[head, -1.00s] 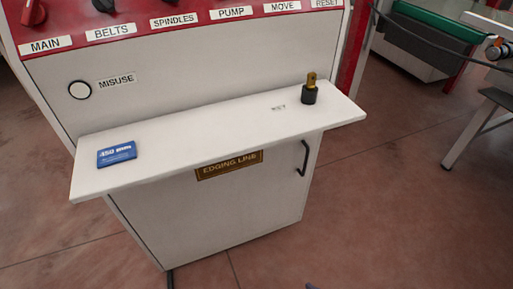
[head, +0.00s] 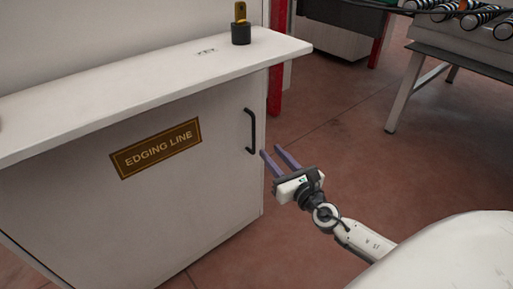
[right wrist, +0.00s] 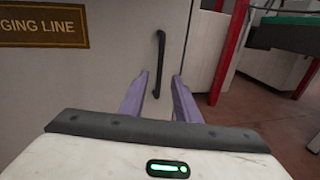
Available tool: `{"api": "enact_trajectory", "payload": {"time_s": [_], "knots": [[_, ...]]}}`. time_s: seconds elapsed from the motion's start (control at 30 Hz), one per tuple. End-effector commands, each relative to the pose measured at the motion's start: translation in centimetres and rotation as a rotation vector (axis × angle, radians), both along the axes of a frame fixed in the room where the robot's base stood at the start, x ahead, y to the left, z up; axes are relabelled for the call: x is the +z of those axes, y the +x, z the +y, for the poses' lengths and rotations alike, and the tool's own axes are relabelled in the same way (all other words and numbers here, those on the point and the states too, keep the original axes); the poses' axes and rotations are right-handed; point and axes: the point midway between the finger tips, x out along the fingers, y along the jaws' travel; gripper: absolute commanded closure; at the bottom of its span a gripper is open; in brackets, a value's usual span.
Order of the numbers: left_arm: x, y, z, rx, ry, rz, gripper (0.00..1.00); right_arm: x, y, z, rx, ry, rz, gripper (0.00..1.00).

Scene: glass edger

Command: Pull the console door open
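The white console door (head: 190,190) is shut under the shelf, with a brown "EDGING LINE" plate (head: 156,148) on it. Its black vertical bar handle (head: 251,131) is near the door's right edge. My right gripper (head: 272,151) is open and empty, just right of and a little below the handle, apart from it. In the right wrist view the handle (right wrist: 159,62) stands upright ahead of the two purple fingers (right wrist: 155,92), roughly between their tips. My left gripper is not in view.
The white shelf (head: 130,90) juts out above the door, bearing a black holder with a brass-coloured key (head: 241,32). A red post (head: 279,60) stands behind the console's right side. A roller conveyor on grey legs (head: 410,90) is at the right. The floor between is clear.

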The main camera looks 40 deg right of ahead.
Motion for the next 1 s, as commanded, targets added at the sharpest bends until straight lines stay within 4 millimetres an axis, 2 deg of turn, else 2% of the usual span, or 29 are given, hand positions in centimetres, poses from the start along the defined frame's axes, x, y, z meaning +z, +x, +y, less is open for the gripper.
{"api": "enact_trajectory", "payload": {"time_s": [0.17, 0.6, 0.8, 1.0], "knots": [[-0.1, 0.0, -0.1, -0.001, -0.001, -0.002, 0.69, 0.3, 1.6, -0.4, 0.005, -0.064, -0.008, 0.71], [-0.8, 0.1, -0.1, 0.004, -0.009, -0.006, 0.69, 0.2, 8.8, -1.2, 0.004, -0.057, -0.008, 0.71], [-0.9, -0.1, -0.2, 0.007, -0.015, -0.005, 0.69, 0.2, 10.3, -1.3, 0.005, -0.057, -0.006, 0.71], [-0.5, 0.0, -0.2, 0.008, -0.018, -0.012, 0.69, 0.2, 10.5, -1.4, 0.005, -0.057, -0.005, 0.71]]}}
